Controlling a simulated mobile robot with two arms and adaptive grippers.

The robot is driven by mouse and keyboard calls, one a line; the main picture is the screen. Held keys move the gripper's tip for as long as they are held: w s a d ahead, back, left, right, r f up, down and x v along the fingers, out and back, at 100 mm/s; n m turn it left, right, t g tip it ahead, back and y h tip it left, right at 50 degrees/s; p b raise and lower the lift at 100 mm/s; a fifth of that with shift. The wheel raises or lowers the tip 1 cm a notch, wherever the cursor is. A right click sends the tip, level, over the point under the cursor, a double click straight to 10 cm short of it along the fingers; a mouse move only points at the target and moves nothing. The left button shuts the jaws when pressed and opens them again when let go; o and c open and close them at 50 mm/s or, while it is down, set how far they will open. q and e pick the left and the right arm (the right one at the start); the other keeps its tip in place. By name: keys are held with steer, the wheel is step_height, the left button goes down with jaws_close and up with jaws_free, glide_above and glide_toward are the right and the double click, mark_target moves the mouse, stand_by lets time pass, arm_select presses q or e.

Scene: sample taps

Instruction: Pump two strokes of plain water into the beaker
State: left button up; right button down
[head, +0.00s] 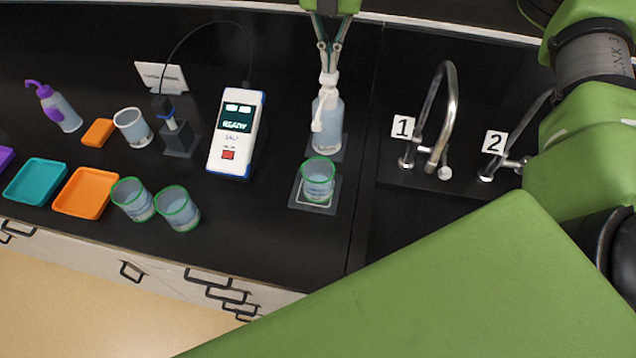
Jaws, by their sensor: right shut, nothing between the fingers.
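A clear pump bottle (327,125) with a white pump head stands upright on a dark pad at the counter's middle. Its white spout points toward the near side. A green-rimmed beaker (318,180) stands on a pale square on a grey plate, just in front of the bottle. My right gripper (328,70) is shut and empty, pointing down right over the pump head; I cannot tell whether it touches the head. My left gripper is not in view.
Two green-rimmed beakers (177,208), an orange tray (67,205) and a teal tray (28,192) lie left. A meter reading READY (236,130) stands left of the bottle, with a probe stand (180,140). Taps 1 (447,110) and 2 (520,135) are right.

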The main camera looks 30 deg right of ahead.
steer(key=shift+s+f+b, duration=0.1)
steer(key=shift+f+b, duration=0.65)
steer(key=shift+f, duration=0.35)
steer(key=shift+r+p, duration=1)
steer(key=shift+r, duration=0.6)
steer(key=shift+f, duration=0.15)
